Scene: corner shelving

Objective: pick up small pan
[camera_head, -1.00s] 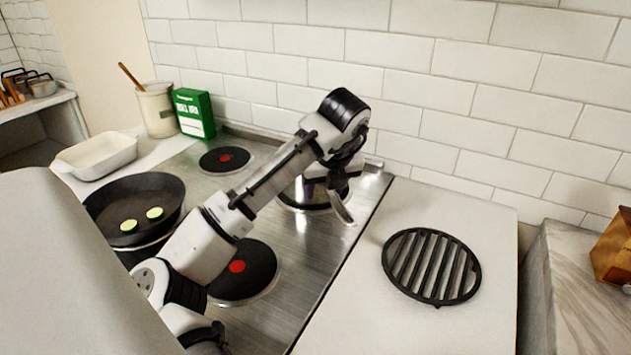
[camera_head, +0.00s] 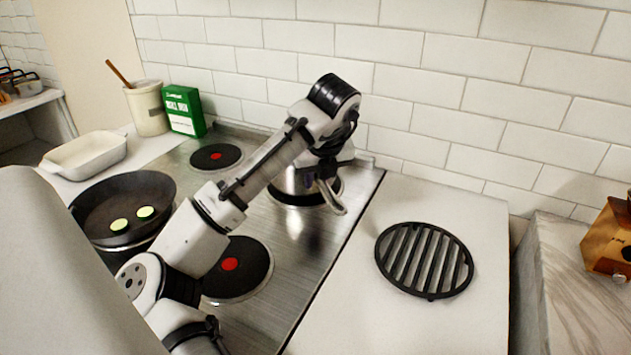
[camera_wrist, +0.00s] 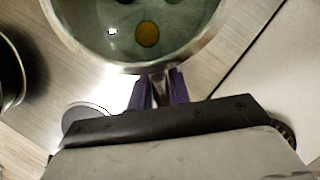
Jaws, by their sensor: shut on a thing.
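The small pan (camera_head: 290,191) is shiny steel and sits at the back right of the stove, partly hidden behind my arm. In the wrist view its round rim and inside (camera_wrist: 100,52) fill the top, with an orange-yellow piece and green pieces in it. My gripper (camera_wrist: 158,88) has its purple fingers shut on the pan's handle, close to the rim. In the head view the gripper (camera_head: 318,176) is mostly hidden by my wrist. I cannot tell whether the pan is clear of the burner.
A black frying pan (camera_head: 98,216) with two green slices stands at the left. A front burner (camera_head: 250,268) and a back burner (camera_head: 216,157) are empty. A black grate (camera_head: 424,260) lies on the right counter. A white dish (camera_head: 85,157), crock (camera_head: 148,108) and green box (camera_head: 184,110) stand back left.

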